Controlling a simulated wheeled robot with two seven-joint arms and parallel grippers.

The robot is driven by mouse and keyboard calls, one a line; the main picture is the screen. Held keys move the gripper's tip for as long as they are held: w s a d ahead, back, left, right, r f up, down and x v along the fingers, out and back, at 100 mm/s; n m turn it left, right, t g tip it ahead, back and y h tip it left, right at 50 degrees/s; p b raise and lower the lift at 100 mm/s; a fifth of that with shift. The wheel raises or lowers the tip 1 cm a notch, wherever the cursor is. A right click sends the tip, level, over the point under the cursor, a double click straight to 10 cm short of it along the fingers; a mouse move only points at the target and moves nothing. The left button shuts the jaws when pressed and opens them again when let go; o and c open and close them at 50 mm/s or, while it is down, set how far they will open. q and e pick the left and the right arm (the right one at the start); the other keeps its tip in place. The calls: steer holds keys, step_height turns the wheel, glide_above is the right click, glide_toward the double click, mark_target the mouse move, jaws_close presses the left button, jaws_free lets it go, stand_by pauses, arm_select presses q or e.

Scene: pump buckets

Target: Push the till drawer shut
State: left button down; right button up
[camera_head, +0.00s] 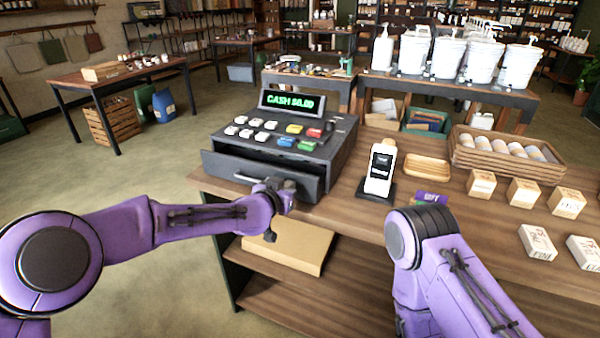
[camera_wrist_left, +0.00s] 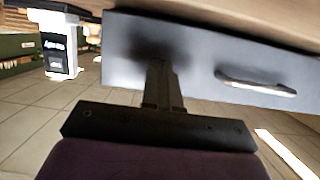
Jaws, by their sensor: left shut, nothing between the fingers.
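The grey till (camera_head: 285,140) stands at the left end of the wooden counter. Its drawer (camera_head: 228,169) stands out a little from the body, with a dark gap along its top edge. In the left wrist view the drawer front (camera_wrist_left: 195,60) fills the upper part, with its handle (camera_wrist_left: 257,83) right of the fingers. My left gripper (camera_head: 284,186) is at the right part of the drawer front. Its fingers (camera_wrist_left: 163,70) are shut and empty, tips at or very near the front; I cannot tell whether they touch. My right gripper is out of view.
A card reader (camera_head: 380,170) stands right of the till. Several small boxes (camera_head: 524,192) and a crate of rolls (camera_head: 505,150) lie farther right. A flat box (camera_head: 290,246) lies on the shelf below.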

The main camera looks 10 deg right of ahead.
mark_target(296, 177)
arm_select(q)
steer(key=shift+w+d+b, duration=0.25)
steer(key=shift+w+d, duration=0.55)
steer(key=shift+w, duration=0.25)
steer(key=shift+w+d+b, duration=0.2)
steer(key=shift+w+d, duration=0.55)
steer(key=shift+w, duration=0.3)
steer(key=shift+s+a, duration=0.25)
steer(key=shift+a, duration=0.05)
steer(key=s+a+p, duration=0.1)
steer(key=s+a, duration=0.6)
steer(key=s, duration=0.3)
steer(key=shift+s+a+p, duration=0.3)
steer(key=shift+s+a, duration=0.05)
steer(key=shift+s, duration=0.05)
